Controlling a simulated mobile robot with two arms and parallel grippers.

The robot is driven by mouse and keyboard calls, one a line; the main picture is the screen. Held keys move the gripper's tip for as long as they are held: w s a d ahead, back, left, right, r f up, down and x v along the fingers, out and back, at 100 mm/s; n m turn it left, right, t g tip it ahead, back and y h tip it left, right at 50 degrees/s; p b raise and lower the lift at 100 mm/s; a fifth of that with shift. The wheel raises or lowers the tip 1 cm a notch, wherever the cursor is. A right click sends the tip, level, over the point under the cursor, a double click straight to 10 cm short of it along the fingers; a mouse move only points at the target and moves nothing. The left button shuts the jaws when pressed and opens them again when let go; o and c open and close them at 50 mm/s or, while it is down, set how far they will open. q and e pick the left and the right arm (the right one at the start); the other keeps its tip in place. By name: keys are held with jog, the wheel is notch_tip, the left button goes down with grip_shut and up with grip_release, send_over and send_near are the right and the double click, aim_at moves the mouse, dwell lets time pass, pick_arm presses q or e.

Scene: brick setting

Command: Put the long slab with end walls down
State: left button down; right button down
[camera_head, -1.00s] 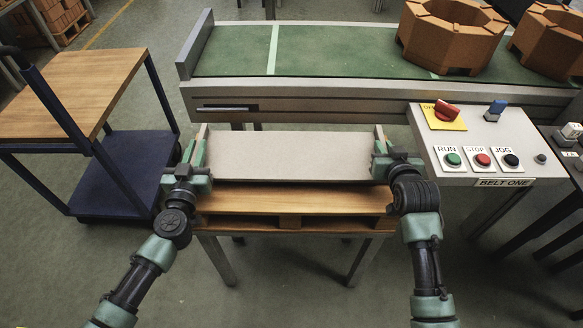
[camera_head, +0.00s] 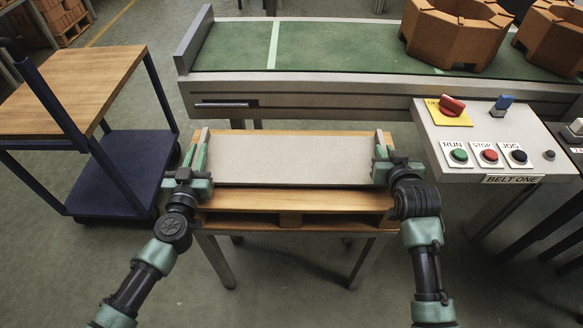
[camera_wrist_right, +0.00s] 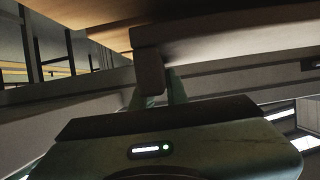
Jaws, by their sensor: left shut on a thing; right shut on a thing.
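The long slab (camera_head: 290,160) is pale grey and lies level across the wooden pallet (camera_head: 290,197), low over its top. I cannot tell whether it touches the wood. My left gripper (camera_head: 201,153) is shut on the slab's left end, and my right gripper (camera_head: 380,153) is shut on its right end. In the right wrist view my gripper's green fingers (camera_wrist_right: 172,88) show close to a dark edge, with few details clear.
The pallet rests on a metal-legged stand. Behind is a green conveyor (camera_head: 340,48) with brown octagonal blocks (camera_head: 452,35). A control panel (camera_head: 490,135) is close on the right. A wood-topped cart (camera_head: 70,85) stands at the left.

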pick_arm(q)
jog(key=shift+w+f+b, duration=0.1)
jog(key=shift+f+b, duration=0.5)
pick_arm(e)
jog(key=shift+w+f, duration=0.1)
jog(key=shift+f, duration=0.5)
pick_arm(q)
jog(key=c, duration=1.6)
grip_release()
jog(key=shift+f, duration=0.1)
pick_arm(e)
jog(key=c, duration=1.6)
grip_release()
jog(key=shift+f, duration=0.15)
pick_arm(q)
jog(key=shift+o, duration=1)
pick_arm(e)
jog(key=shift+o, duration=1)
pick_arm(q)
jog(key=shift+s, duration=0.2)
pick_arm(e)
jog(key=shift+s, duration=0.2)
pick_arm(q)
jog(key=s, duration=1.1)
jog(key=shift+s+a, duration=0.15)
jog(key=shift+s, duration=0.25)
pick_arm(e)
jog(key=v, duration=1.2)
